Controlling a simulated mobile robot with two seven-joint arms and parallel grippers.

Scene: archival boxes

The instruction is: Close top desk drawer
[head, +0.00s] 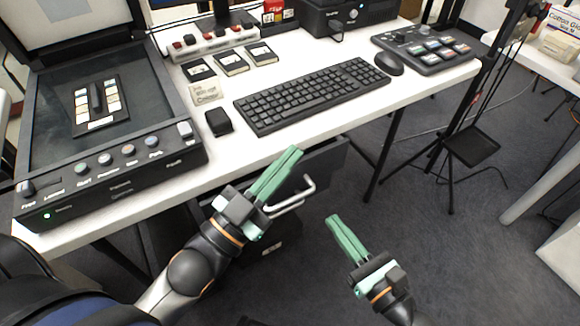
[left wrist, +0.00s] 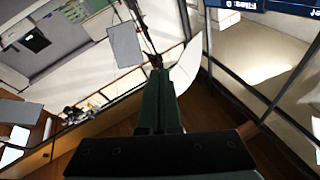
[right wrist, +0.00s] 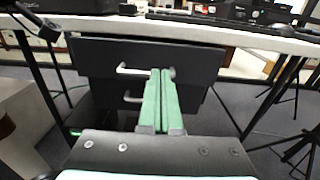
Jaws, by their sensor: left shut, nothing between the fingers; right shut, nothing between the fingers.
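The dark top desk drawer (head: 326,167) is under the white desk, and its front appears to stand out a little past the desk edge. Its pale bar handle (head: 307,188) is beside my left gripper. In the right wrist view the top drawer front (right wrist: 195,62) faces me, with a lower handle (right wrist: 128,97) beneath. My left gripper (head: 295,150) is shut and empty, over the drawer's left part; contact is unclear. My right gripper (head: 333,218) is shut and empty, in front of the drawers and apart from them. The left wrist view shows no drawer.
The white desk (head: 290,150) carries a scanner (head: 115,165), a keyboard (head: 310,95), a mouse (head: 389,63) and a control panel (head: 422,48). A black tripod stand (head: 472,147) and desk legs are at the right. The grey floor right of my right gripper is clear.

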